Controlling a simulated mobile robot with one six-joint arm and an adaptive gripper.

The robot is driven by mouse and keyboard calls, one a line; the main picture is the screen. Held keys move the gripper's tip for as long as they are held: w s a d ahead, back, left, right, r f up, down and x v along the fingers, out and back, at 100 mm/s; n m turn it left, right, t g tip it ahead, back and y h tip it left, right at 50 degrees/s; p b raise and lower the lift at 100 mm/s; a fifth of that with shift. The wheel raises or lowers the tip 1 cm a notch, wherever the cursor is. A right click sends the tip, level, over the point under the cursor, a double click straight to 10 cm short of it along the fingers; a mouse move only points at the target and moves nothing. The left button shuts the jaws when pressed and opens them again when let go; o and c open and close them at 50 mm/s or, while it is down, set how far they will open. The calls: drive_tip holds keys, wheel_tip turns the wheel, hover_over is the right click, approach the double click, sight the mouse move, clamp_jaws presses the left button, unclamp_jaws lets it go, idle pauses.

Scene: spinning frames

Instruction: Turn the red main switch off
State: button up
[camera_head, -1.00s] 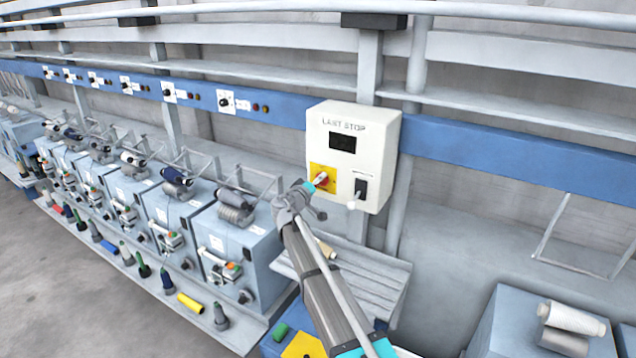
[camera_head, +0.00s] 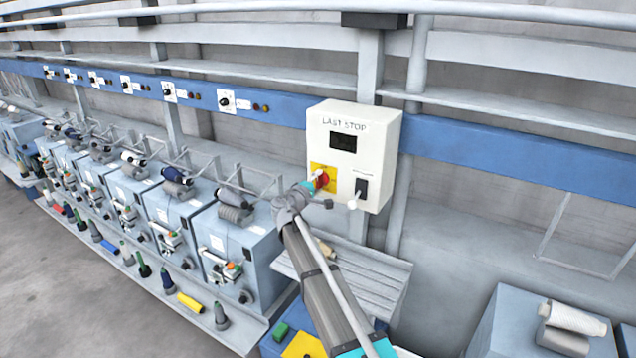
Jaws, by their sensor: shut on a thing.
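The red main switch (camera_head: 323,181) sits on a yellow plate (camera_head: 316,168) at the lower left of a white control box (camera_head: 378,150) marked "LAST STOP". My gripper (camera_head: 316,184) is at the switch, coming from the lower left, and is shut on its knob. The fingers and arm end hide part of the knob, so its exact angle is hard to read.
A black lever switch (camera_head: 362,187) with a white ball end is close to the right of my gripper on the same box. A blue rail (camera_head: 480,158) runs behind the box. Spinning units (camera_head: 235,250) stand to the left; a grey slatted ledge (camera_head: 385,285) lies below.

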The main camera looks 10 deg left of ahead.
idle(0.3)
drive_tip(key=o, duration=1.1)
drive_tip(key=v, duration=1.2)
drive_tip(key=shift+d, duration=0.1)
